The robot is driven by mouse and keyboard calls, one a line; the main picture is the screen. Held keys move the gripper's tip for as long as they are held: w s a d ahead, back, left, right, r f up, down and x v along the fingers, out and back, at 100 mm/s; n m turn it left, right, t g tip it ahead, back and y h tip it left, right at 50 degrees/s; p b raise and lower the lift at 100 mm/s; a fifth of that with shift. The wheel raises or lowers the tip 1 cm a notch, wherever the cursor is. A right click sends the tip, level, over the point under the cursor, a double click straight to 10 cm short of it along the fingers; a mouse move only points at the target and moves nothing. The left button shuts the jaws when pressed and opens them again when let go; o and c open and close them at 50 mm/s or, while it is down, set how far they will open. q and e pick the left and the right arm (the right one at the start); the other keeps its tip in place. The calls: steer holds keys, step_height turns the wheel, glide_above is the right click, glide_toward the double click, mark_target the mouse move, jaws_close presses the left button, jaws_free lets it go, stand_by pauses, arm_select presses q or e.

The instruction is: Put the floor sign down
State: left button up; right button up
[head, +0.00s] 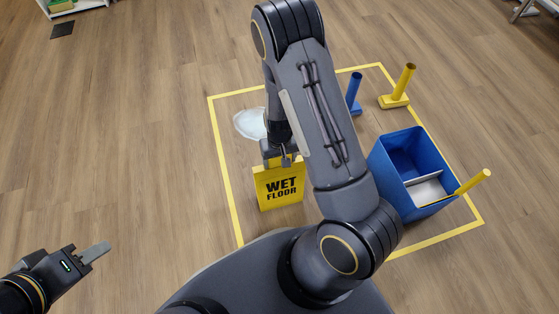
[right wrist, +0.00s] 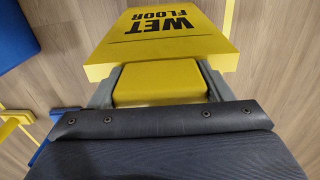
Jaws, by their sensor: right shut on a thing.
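The yellow floor sign (head: 280,188), lettered WET FLOOR, is upright inside the yellow taped outline, just below my right gripper (head: 281,160) in the head view. My right gripper is shut on the sign's narrower yellow top part. In the right wrist view, the sign (right wrist: 170,38) shows between the two grey fingers of the gripper (right wrist: 160,83). I cannot tell whether the sign's lower edge touches the floor. My left gripper (head: 95,252) is at the lower left, away from the sign, with its jaw gap not clear.
A pale puddle (head: 250,123) lies behind the sign. A blue bucket (head: 408,180) with a yellow handle stands at right. A blue-handled tool (head: 354,94) and a yellow-handled one (head: 398,90) stand at the back. Yellow tape (head: 223,165) bounds the area. The floor at left is clear.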

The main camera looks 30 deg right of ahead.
steer(key=shift+f, duration=0.15)
steer(key=o, duration=1.5)
